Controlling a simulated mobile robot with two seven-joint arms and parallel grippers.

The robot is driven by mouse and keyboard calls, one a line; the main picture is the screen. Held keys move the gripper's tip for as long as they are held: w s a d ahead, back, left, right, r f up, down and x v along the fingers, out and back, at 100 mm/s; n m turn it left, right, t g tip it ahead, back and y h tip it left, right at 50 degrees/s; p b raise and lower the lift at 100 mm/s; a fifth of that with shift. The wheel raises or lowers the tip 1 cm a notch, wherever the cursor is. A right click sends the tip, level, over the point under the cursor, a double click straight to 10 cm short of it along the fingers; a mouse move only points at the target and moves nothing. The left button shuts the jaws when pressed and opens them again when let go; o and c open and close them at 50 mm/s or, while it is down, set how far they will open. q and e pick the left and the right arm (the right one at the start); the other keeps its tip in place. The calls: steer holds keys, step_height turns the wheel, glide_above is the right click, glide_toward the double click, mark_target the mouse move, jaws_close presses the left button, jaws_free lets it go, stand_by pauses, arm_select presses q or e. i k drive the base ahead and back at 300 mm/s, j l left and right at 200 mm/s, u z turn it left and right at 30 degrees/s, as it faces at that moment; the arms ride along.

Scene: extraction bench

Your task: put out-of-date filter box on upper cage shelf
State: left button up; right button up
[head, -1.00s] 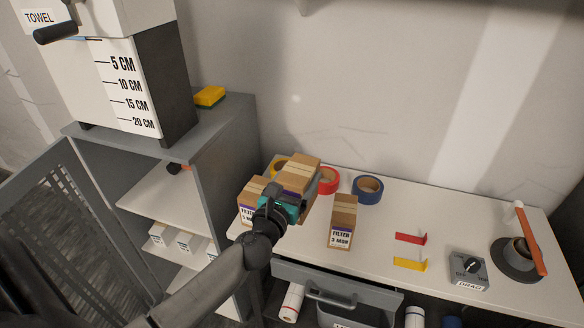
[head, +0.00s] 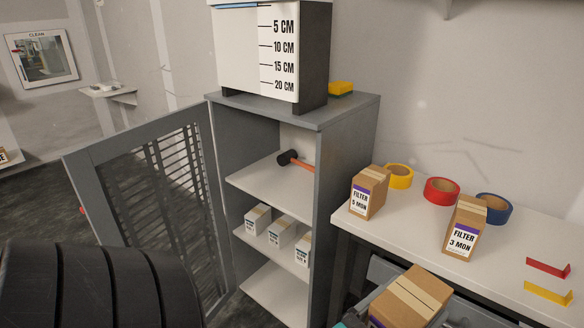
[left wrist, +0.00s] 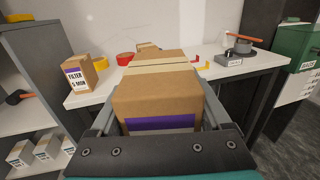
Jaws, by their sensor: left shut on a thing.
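My left gripper (left wrist: 158,112) is shut on a brown filter box (head: 412,298) with a tan tape strip and a purple label band; its label text cannot be read. The held box fills the middle of the left wrist view (left wrist: 155,88). In the head view it is at the bottom, in front of the bench, the gripper mostly cut off. The cage cabinet stands left of the bench with its mesh door (head: 155,210) open. Its upper shelf (head: 262,186) holds a black-headed mallet (head: 290,158) toward the back and has bare room in front. My right gripper is not in view.
A lower shelf (head: 245,236) holds small white boxes (head: 281,232). On the bench (head: 400,225) stand boxes marked FILTER 5 MON (head: 368,193) and FILTER 3 MON (head: 463,228), with yellow, red and blue tape rolls behind.

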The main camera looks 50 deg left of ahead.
mark_target(301, 196)
steer(key=i+j+u, duration=0.1)
steer(key=j, duration=0.3)
steer(key=i+j, duration=0.1)
steer(key=j, duration=0.25)
steer(key=i+j+u, duration=0.15)
steer(key=j, duration=0.2)
steer(key=i+j+u, duration=0.1)
steer(key=j, duration=0.3)
steer(key=i+j, duration=0.15)
steer(key=j, duration=0.2)
steer(key=i+j+u, duration=0.15)
steer(key=j, duration=0.2)
